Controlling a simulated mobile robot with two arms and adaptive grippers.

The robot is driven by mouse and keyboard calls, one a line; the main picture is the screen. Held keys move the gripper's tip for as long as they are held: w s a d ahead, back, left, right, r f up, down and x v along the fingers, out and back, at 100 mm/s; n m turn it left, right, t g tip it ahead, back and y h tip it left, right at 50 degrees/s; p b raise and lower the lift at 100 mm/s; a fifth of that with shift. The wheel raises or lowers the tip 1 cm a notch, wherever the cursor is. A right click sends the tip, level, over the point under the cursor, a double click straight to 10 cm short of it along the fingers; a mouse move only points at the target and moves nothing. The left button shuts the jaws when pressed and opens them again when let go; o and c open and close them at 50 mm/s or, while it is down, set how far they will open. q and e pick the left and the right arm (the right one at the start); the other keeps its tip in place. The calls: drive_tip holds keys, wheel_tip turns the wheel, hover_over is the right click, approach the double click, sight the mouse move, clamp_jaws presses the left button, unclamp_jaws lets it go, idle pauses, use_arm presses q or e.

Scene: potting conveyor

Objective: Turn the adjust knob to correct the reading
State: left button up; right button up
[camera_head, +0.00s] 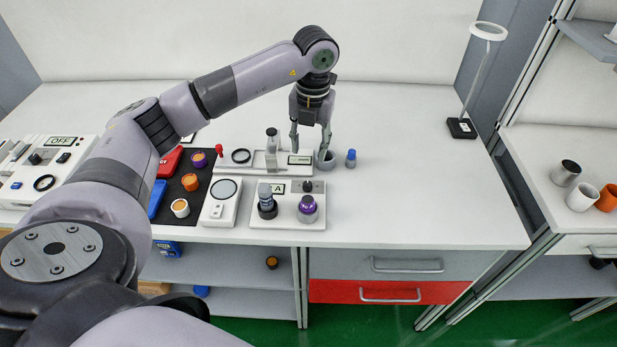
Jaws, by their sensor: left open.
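My left gripper (310,146) is open and points down over the right end of a long white device (228,170) at the back of the bench. Its fingers straddle the area by that device's small display (300,160), whose reading is too small to make out. A grey cup-like part (326,160) is close by the right finger; I cannot tell whether they touch. In front is a white panel (286,222) with a partly hidden display (272,188) and a small black knob (307,186). I cannot tell which knob is the adjust knob. My right gripper is not in view.
A purple-topped item (307,208) and a dark cylinder (266,204) stand on the front panel. A small blue bottle (351,159) is right of the gripper. A box with an OFF display (60,141) is far left. The bench's right side is clear up to a ring lamp (462,128).

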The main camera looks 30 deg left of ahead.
use_arm(q)
hover_over(308, 184)
wheel_tip(308, 184, down, 4)
drive_tip(key=shift+d+f+p, duration=0.1)
drive_tip(key=shift+p, duration=0.25)
wheel_tip(308, 184, down, 8)
drive_tip(key=shift+r+p, duration=0.25)
drive_tip(key=shift+p, duration=0.45)
drive_tip(key=shift+f, duration=0.5)
clamp_jaws()
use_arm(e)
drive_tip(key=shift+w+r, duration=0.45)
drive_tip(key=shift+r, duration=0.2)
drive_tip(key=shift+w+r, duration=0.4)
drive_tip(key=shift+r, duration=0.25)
